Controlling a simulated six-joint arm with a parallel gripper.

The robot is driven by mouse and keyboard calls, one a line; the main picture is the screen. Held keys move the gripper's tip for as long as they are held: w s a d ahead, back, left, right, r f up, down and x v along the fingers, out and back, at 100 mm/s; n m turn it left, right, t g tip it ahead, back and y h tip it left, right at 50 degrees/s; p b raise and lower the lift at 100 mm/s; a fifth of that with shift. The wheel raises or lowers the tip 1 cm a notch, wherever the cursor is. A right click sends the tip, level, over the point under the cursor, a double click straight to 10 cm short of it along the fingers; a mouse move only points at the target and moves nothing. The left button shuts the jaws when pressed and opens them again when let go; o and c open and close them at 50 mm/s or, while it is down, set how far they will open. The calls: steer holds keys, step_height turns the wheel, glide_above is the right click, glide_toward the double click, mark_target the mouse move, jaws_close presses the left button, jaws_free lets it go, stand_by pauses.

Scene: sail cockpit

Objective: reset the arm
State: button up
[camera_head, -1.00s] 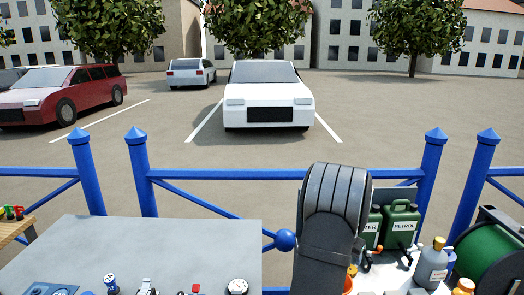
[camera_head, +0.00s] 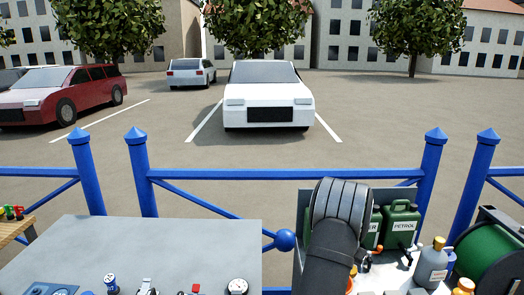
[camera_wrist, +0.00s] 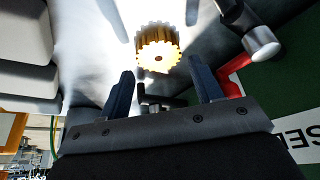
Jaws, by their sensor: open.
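My gripper (camera_wrist: 166,88) shows in the wrist view with its two dark fingers apart and nothing between them. Beyond the fingertips is a yellow toothed cap (camera_wrist: 158,48), close to the gap but apart from the fingers. In the head view my dark arm hangs over the right-hand shelf, and the gripper itself is hidden there.
Green jerrycans, one marked PETROL (camera_head: 402,222), stand beside my arm. A grey bottle (camera_head: 432,264) and a green reel (camera_head: 490,258) are to the right. A grey table (camera_head: 150,245) with small fittings lies left, its middle clear. A blue railing (camera_head: 220,173) runs behind.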

step_height(320, 180, up, 2)
steer(key=shift+r, duration=0.1)
steer(key=s+d+r, duration=0.6)
steer(key=s+r, duration=0.1)
steer(key=s, duration=0.3)
steer(key=w+a+r+n, duration=0.1)
steer(key=w+a, duration=0.2)
steer(key=a, duration=0.5)
steer(key=w+a+r+n+y, duration=0.15)
steer(key=w+a, duration=0.25)
steer(key=a, duration=0.4)
steer(key=w+a+n, duration=0.2)
steer(key=w+a, duration=0.1)
steer(key=a, duration=0.5)
steer(key=a+r+n, duration=0.1)
steer(key=a, duration=1.2)
steer(key=s+a+r+n+t+y, duration=0.1)
steer(key=a+r+n, duration=0.1)
steer(key=a, duration=1.2)
steer(key=shift+s, duration=0.25)
steer(key=shift+n, duration=0.25)
